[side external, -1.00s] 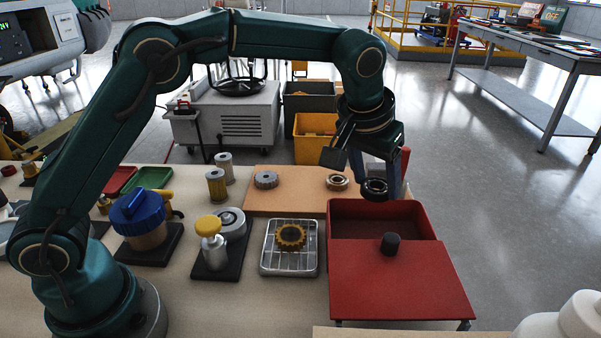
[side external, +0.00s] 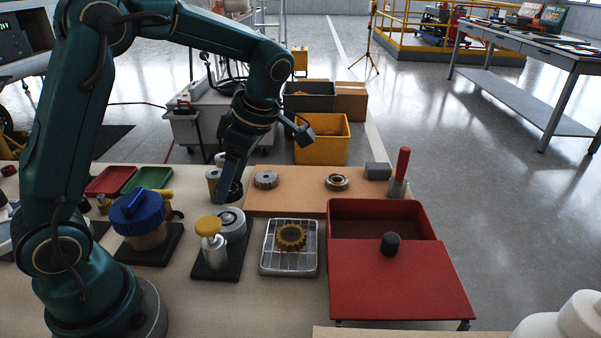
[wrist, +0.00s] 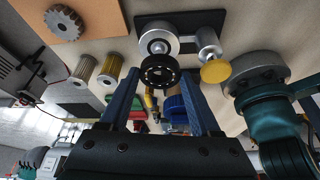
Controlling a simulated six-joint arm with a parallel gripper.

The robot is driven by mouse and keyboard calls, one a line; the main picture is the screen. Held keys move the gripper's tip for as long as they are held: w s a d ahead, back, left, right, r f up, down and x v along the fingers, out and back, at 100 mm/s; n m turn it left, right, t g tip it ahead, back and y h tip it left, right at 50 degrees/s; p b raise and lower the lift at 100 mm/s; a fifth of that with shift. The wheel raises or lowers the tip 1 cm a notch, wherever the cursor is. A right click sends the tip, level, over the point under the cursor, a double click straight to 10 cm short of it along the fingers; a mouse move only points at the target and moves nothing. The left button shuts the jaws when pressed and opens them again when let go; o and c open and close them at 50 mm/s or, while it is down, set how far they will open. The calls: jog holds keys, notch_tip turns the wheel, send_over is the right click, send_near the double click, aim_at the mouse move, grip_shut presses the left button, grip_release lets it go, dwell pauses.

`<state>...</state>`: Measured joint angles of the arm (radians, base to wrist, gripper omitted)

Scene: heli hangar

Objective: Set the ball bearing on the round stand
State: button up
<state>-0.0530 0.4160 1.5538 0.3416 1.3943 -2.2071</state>
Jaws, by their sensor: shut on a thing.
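My gripper (side external: 230,186) is shut on a dark ball bearing (side external: 237,190). In the wrist view the blue fingers of my gripper (wrist: 159,76) hold the bearing (wrist: 160,71) by its sides, with its hole facing the camera. The round stand (side external: 234,232) is a silver disc on a black base plate. In the wrist view the stand (wrist: 148,26) shows just beyond the bearing, with a small central boss. The bearing looks to be above the stand and apart from it; the exact gap is hard to tell.
A yellow-capped cylinder (side external: 213,248) shares the stand's base plate. Two metal filter cylinders (wrist: 83,69) stand close by. A tan board (side external: 285,203) carries a gear (side external: 266,180) and another bearing (side external: 337,182). A wire tray (side external: 275,262) and red box (side external: 400,285) lie to the right.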

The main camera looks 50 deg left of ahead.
aim_at(225, 215)
jog(key=shift+s+a+r+n, duration=0.15)
jog(key=shift+s+a+n, duration=0.2)
jog(key=shift+a, duration=0.4)
jog(key=shift+f, duration=2.45)
jog(key=shift+f, duration=0.8)
jog(key=o, duration=1.5)
jog(key=shift+o, duration=0.2)
notch_tip(225, 215, up, 7)
